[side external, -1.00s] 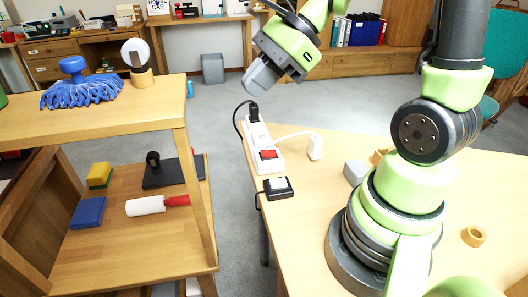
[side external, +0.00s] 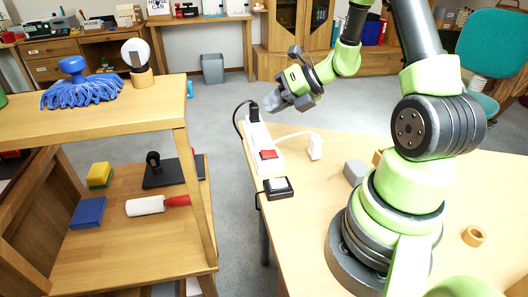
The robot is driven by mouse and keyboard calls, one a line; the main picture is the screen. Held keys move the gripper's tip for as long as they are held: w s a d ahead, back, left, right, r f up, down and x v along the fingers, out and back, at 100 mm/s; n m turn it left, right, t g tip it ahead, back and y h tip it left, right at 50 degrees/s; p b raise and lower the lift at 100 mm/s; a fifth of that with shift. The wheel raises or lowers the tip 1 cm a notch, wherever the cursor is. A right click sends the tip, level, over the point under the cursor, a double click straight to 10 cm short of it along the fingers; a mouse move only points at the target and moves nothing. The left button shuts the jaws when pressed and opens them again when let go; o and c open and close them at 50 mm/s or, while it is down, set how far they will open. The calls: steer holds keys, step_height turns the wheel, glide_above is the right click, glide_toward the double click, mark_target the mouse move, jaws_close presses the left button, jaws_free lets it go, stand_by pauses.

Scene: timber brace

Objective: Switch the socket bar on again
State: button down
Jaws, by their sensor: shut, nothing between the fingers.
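The white socket bar (side external: 262,137) lies along the left edge of the table. Its red switch (side external: 268,155) is at the near end; I cannot tell its rocker position. A black plug (side external: 253,111) sits in the far end of the bar, with a black cable looping off the table edge. A white plug or adapter (side external: 315,147) stands to the right, with a white cable running to the bar. My gripper (side external: 272,103) is shut and empty, in the air near the far end of the bar, beyond and above the switch.
A black box with a pale top (side external: 278,187) sits just in front of the bar. A grey block (side external: 355,172) and a wooden ring (side external: 473,236) lie near my base. A wooden shelf (side external: 100,128) stands to the left, across a gap.

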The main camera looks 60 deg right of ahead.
mark_target(267, 151)
steer(key=shift+w+a+f, duration=0.15)
steer(key=shift+f, duration=1.3)
steer(key=shift+w+a+f, duration=0.15)
steer(key=shift+f, duration=1.3)
steer(key=shift+w+a+f, duration=0.15)
steer(key=shift+f, duration=1.3)
steer(key=shift+f, duration=0.4)
steer(key=shift+a+f, duration=0.1)
steer(key=shift+f, duration=0.2)
steer(key=shift+r, duration=0.1)
steer(key=shift+r, duration=0.65)
steer(key=shift+s+d+r, duration=0.15)
steer(key=shift+d+r, duration=0.05)
steer(key=shift+r, duration=1.05)
steer(key=shift+s+d+r, duration=0.1)
steer(key=shift+d+r, duration=0.05)
steer(key=shift+r, duration=1.05)
